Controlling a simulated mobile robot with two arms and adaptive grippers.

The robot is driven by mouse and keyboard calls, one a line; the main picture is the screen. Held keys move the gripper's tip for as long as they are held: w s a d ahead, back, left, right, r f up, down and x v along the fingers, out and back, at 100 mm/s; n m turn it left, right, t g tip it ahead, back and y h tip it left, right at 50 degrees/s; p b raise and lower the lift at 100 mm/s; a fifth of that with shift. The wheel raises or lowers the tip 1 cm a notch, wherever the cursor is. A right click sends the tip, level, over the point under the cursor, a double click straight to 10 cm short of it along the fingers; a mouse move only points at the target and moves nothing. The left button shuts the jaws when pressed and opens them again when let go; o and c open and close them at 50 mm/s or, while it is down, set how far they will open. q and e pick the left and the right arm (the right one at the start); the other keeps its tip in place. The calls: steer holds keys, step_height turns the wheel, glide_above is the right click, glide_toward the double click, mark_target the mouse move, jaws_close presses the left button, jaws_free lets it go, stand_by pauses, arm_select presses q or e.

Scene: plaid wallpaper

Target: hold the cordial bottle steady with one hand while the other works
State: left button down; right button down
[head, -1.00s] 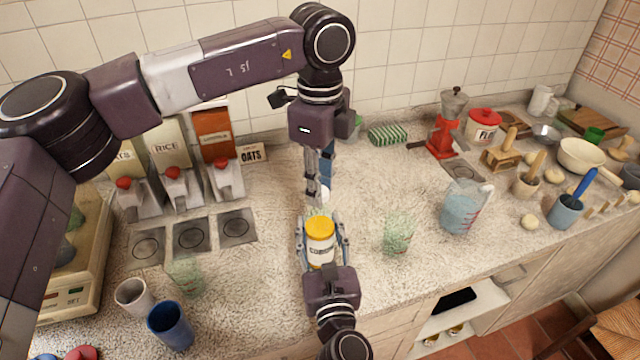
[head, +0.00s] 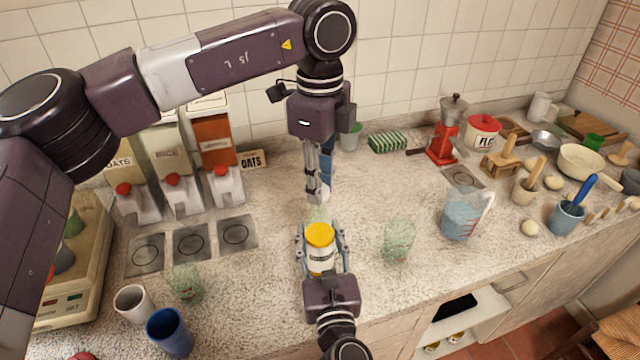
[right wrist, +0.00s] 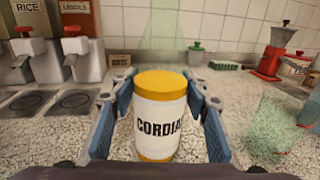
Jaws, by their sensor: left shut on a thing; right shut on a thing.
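The cordial bottle (head: 320,258) is a white jar-like bottle with a yellow top and dark lettering. It stands upright at the front middle of the counter and shows large in the right wrist view (right wrist: 160,126). My right gripper (head: 322,236) is shut on its sides, one finger on each side. My left gripper (head: 319,196) points down just above and behind the bottle, apart from its top. A faint green translucent shape (right wrist: 168,35) shows above and behind the bottle's top.
A green glass (head: 398,242) and a measuring jug (head: 462,215) stand to the right. Another green glass (head: 185,283), a white cup (head: 133,302) and a blue cup (head: 168,332) stand left. Dispensers (head: 180,190) line the back left. Counter close around the bottle is mostly clear.

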arm_select(q)
steer(key=shift+r, duration=2)
arm_select(e)
steer(key=c, duration=1)
jaws_free()
steer(key=shift+s, duration=0.1)
